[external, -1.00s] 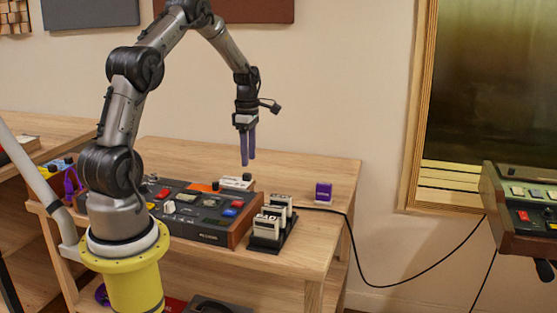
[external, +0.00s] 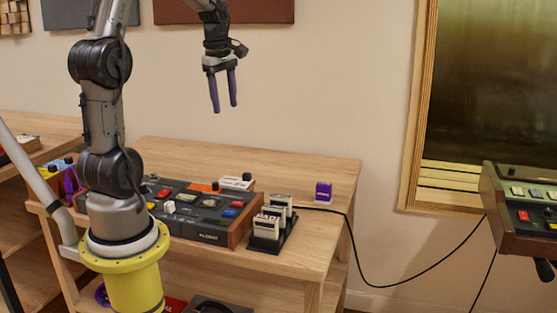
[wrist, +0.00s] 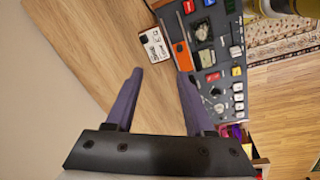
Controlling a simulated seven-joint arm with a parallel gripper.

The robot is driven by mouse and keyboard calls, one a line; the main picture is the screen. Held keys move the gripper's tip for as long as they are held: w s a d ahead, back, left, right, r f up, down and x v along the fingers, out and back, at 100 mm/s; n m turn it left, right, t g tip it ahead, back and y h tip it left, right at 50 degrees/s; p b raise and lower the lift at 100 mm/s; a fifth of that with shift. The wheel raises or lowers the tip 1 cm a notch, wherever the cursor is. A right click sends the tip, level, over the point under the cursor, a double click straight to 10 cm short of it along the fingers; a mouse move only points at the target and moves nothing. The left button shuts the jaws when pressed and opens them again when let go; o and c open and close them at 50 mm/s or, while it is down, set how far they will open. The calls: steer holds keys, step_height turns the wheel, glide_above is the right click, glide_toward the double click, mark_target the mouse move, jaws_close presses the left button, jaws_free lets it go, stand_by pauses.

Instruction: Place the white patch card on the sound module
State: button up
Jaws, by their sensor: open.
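My gripper (external: 225,108) is open and empty, high above the back of the table. Its two purple fingers also show in the wrist view (wrist: 159,73), with nothing between them. White cards with dark print (external: 266,226) stand upright in a black rack (external: 262,245) at the right of the sound module. The dark sound module (external: 190,225) has coloured buttons and wooden ends; it also shows in the wrist view (wrist: 215,108). A white printed block (external: 237,183) lies behind it, also in the wrist view (wrist: 154,44). I cannot tell which white piece is the patch card.
A purple card (external: 323,192) stands at the table's back right. A black cable (external: 348,225) runs off the right edge. Bare wood (external: 185,155) lies behind the module. Another console (external: 530,215) stands at far right.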

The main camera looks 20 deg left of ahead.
steer(key=s+a+r+m+t, duration=0.1)
steer(key=s+a+m+t, duration=0.1)
steer(key=s+m, duration=0.4)
steer(key=s+a+r+m+t, duration=0.1)
steer(key=s+m, duration=0.5)
steer(key=s, duration=1.1)
steer(key=shift+s+a+r+t, duration=0.15)
steer(key=shift+a+r+t, duration=0.25)
steer(key=shift+r, duration=0.4)
